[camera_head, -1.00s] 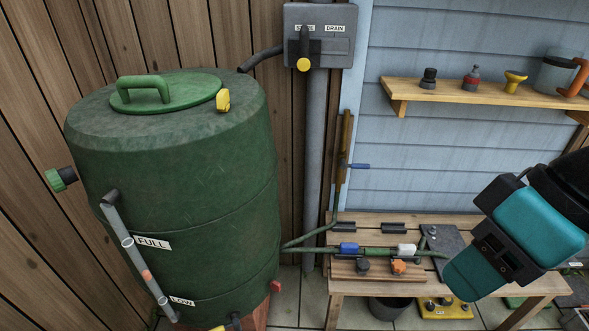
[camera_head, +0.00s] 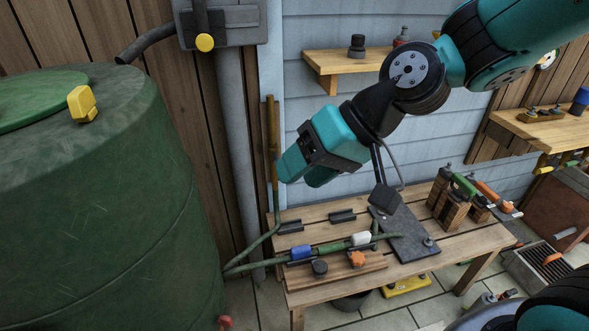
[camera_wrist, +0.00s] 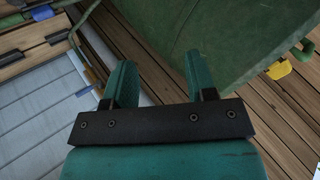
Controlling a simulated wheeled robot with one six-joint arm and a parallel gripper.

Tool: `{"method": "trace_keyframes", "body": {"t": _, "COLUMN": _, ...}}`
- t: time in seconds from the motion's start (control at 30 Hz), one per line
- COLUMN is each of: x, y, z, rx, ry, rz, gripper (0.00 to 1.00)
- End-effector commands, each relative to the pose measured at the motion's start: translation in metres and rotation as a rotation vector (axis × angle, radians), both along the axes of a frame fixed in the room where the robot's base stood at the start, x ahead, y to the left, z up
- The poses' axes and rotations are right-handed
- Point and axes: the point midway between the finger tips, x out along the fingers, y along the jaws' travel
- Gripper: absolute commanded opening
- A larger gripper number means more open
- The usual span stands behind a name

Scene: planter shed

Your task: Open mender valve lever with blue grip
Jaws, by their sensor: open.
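In the head view my gripper (camera_head: 303,178) is above the back left of the bench, in front of the upright pipe (camera_head: 272,140). A blue fitting (camera_head: 301,252) sits on the green hose on the bench, and a blue piece (camera_wrist: 42,12) also shows in the wrist view.
The slatted bench (camera_head: 408,273) holds a white fitting (camera_head: 361,238), an orange knob (camera_head: 357,259) and a dark plate (camera_head: 410,240). The green tank (camera_head: 90,210) stands left. A wall shelf (camera_head: 340,65) is behind my arm. A grey box (camera_head: 235,18) hangs above the pipe.

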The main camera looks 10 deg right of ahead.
Motion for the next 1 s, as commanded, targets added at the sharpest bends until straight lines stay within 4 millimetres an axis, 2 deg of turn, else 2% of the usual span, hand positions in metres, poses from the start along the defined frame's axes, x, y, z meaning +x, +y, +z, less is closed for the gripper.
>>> {"method": "trace_keyframes", "body": {"t": 0.03, "x": 0.033, "y": -0.003, "z": -0.05, "rx": 0.099, "ry": 0.017, "rz": -0.113, "gripper": 0.52}}
{"method": "trace_keyframes", "body": {"t": 0.13, "x": 0.098, "y": -0.017, "z": -0.097, "rx": 0.322, "ry": 0.021, "rz": -0.361, "gripper": 0.52}}
{"method": "trace_keyframes", "body": {"t": 0.2, "x": 0.136, "y": -0.038, "z": -0.128, "rx": 0.467, "ry": 0.024, "rz": -0.538, "gripper": 0.52}}
{"method": "trace_keyframes", "body": {"t": 0.3, "x": 0.179, "y": -0.077, "z": -0.169, "rx": 0.641, "ry": 0.025, "rz": -0.773, "gripper": 0.52}}
{"method": "trace_keyframes", "body": {"t": 0.4, "x": 0.204, "y": -0.113, "z": -0.201, "rx": 0.769, "ry": 0.022, "rz": -0.957, "gripper": 0.52}}
{"method": "trace_keyframes", "body": {"t": 0.5, "x": 0.216, "y": -0.139, "z": -0.221, "rx": 0.846, "ry": 0.016, "rz": -1.078, "gripper": 0.52}}
{"method": "trace_keyframes", "body": {"t": 0.63, "x": 0.225, "y": -0.151, "z": -0.229, "rx": 0.888, "ry": 0.012, "rz": -1.139, "gripper": 0.52}}
{"method": "trace_keyframes", "body": {"t": 0.77, "x": 0.239, "y": -0.145, "z": -0.229, "rx": 0.888, "ry": 0.011, "rz": -1.139, "gripper": 0.52}}
{"method": "trace_keyframes", "body": {"t": 1.0, "x": 0.286, "y": -0.124, "z": -0.238, "rx": 0.887, "ry": 0.008, "rz": -1.134, "gripper": 0.52}}
